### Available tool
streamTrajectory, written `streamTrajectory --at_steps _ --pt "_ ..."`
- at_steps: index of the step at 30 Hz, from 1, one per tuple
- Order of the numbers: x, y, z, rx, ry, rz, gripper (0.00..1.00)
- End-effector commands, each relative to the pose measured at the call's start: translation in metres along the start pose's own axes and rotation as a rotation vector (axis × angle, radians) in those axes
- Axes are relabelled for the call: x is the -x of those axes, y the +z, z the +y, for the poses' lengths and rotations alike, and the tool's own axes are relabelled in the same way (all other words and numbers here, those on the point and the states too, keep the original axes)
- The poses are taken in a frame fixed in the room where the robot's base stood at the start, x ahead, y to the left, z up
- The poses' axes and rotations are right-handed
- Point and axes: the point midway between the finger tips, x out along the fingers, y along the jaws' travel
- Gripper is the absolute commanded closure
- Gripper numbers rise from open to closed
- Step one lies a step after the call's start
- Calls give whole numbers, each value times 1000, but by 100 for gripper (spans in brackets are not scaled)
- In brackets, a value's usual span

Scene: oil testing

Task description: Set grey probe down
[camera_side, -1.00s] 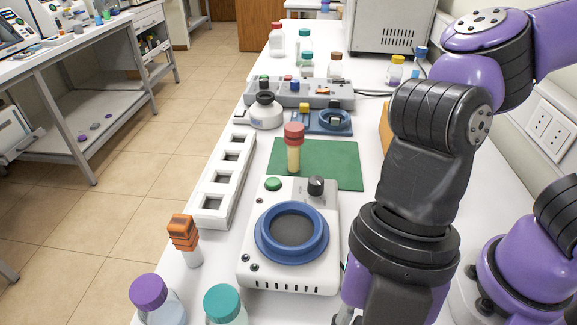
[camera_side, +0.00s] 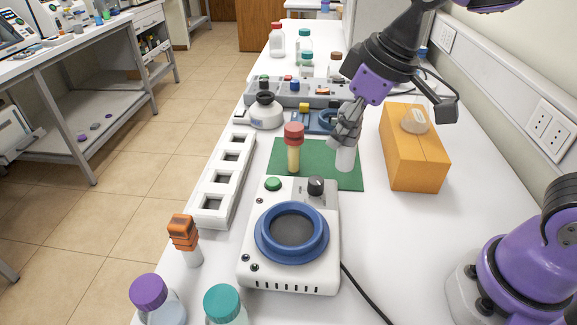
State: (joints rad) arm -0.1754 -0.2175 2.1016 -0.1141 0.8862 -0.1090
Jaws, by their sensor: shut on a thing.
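The grey probe (camera_side: 345,158) shows as a pale grey cylinder below my gripper (camera_side: 347,128), which is shut on its upper end. The fingers hide the probe's top. The probe stands upright over the right part of the green mat (camera_side: 316,177). I cannot tell whether its base touches the mat. A probe with a red cap and yellowish body (camera_side: 293,150) stands upright on the mat to its left, apart from it.
An orange box (camera_side: 414,152) with a round beige piece on top stands right of the mat. A white device with a blue ring (camera_side: 291,236) is in front. A white slotted rack (camera_side: 228,180) and an orange-capped probe (camera_side: 184,240) are on the left.

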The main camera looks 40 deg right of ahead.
Motion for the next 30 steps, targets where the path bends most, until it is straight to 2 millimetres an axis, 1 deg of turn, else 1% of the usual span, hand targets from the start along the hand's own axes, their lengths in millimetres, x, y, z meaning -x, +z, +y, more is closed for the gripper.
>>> streamTrajectory --at_steps 1,3,6,11,15,18,21,24,26,29,30 --pt "2 -4 22 -92 34 4 100" --pt "4 -11 50 -192 68 10 100" --pt "2 -29 80 -256 86 15 100" --pt "-8 -61 111 -227 68 19 100" --pt "-26 -87 137 -158 42 22 100" --pt "-42 -101 157 -102 26 24 100" --pt "-55 -109 173 -55 15 26 100" --pt "-64 -113 184 -22 9 28 100" --pt "-68 -114 188 -9 7 28 100" --pt "-81 -111 191 1 2 27 100" --pt "-89 -108 191 3 1 26 100"
